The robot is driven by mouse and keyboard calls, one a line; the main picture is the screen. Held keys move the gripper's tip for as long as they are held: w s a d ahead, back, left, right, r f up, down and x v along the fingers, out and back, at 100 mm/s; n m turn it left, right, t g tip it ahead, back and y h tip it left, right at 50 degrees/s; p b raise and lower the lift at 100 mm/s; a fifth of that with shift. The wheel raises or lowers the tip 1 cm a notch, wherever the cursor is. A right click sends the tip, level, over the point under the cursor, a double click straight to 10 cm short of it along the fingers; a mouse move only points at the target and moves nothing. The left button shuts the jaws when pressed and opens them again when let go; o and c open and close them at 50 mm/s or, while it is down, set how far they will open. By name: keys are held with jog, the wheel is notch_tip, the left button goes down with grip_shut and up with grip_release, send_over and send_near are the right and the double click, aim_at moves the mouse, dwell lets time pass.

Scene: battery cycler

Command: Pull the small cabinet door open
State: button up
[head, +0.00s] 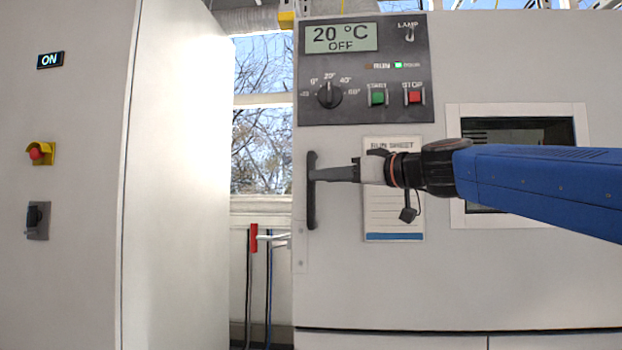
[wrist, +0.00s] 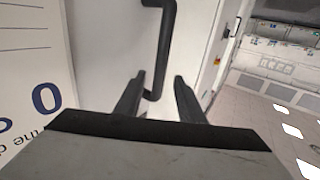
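The small cabinet door (head: 450,285) is the pale front on the right in the head view, and it looks flush with its cabinet. Its upright black bar handle (head: 311,212) is at the door's left edge. It also shows in the wrist view as a dark bent bar (wrist: 165,40). My gripper (head: 318,174) reaches in from the right at the handle's mid-height. In the wrist view my gripper (wrist: 159,76) has its fingers apart, with the handle's bar between them and a gap showing on the right side. Contact with the bar cannot be told.
A control panel (head: 365,68) reading 20 °C OFF is above the handle. A run sheet (head: 394,225) and a dark window (head: 518,131) are on the front behind my arm. A large cabinet (head: 60,270) stands left, with a gap between.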

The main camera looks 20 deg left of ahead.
jog(key=shift+x, duration=2.9)
grip_shut()
